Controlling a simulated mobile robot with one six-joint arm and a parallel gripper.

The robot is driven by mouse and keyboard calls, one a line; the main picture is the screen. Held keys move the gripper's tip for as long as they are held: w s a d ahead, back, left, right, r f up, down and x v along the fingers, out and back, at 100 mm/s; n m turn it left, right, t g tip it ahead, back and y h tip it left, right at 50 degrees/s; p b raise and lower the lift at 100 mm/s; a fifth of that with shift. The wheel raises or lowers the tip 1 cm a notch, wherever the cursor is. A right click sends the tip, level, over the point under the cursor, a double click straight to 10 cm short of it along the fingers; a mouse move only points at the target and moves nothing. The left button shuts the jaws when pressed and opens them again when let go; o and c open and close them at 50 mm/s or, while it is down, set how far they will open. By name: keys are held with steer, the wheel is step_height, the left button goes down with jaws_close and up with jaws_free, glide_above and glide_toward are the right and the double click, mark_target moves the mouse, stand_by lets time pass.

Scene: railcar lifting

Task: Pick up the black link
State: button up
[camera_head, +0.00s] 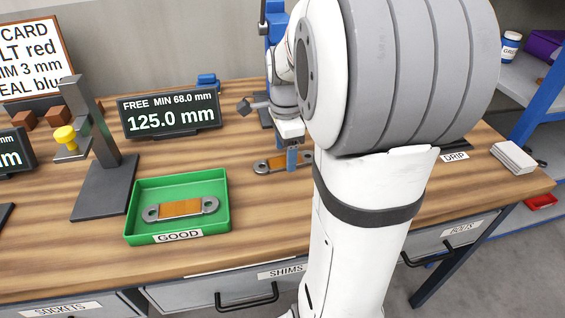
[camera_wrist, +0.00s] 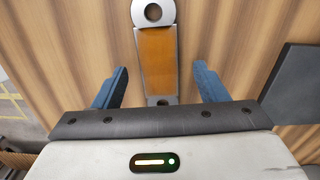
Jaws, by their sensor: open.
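A link with grey metal eye ends and an orange middle lies flat on the wooden bench; I see no plainly black link. In the wrist view this link (camera_wrist: 157,55) runs lengthwise between the two blue fingers of my gripper (camera_wrist: 161,80), with a gap on each side. Its near end is partly hidden by the gripper body. In the head view the same link (camera_head: 267,165) is partly hidden by my gripper (camera_head: 292,159), which is open and low over it. A similar link (camera_head: 181,209) lies in the green GOOD tray (camera_head: 226,202).
A display (camera_head: 170,115) reading 125.0 mm stands behind the tray. A dark stand (camera_head: 105,145) with a yellow knob is at left. A white stack (camera_head: 513,157) lies at the right edge, near a DRIP label (camera_head: 455,156). My arm hides much of the right bench.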

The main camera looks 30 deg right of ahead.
steer(key=shift+f, duration=0.65)
steer(key=shift+c, duration=0.5)
steer(key=c, duration=1.3)
